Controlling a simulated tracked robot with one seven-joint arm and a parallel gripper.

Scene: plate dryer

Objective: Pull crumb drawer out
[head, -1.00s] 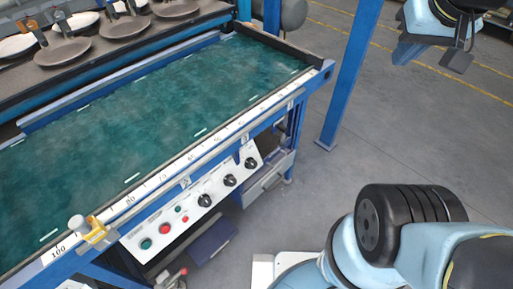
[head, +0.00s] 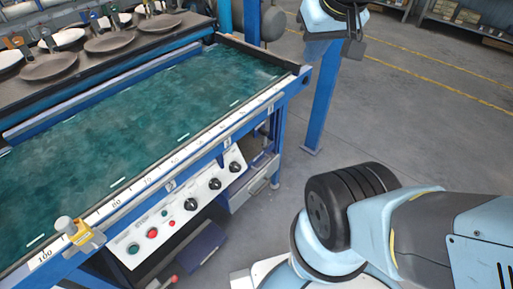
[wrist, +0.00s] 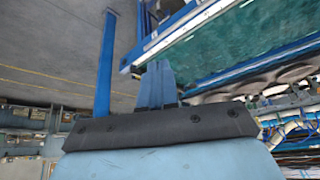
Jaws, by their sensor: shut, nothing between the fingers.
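A grey drawer-like box (head: 250,182), which looks like the crumb drawer, sits low under the right end of the plate dryer in the head view. It is partly hidden by the control panel and frame, and I cannot tell how far out it is. My gripper (wrist: 156,68) shows in the wrist view as two blue fingers, shut and empty, beyond a dark crossbar. In the head view my arm's end is at the top, well apart from the box; its fingers are not clear there.
The green belt (head: 150,100) has a numbered front rail with a yellow clamp (head: 78,232). A control panel (head: 190,205) with knobs and buttons hangs below. A blue post (head: 322,100) stands beyond the right end. Plates (head: 110,42) stand behind the belt. Open floor (head: 410,120) lies to the right.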

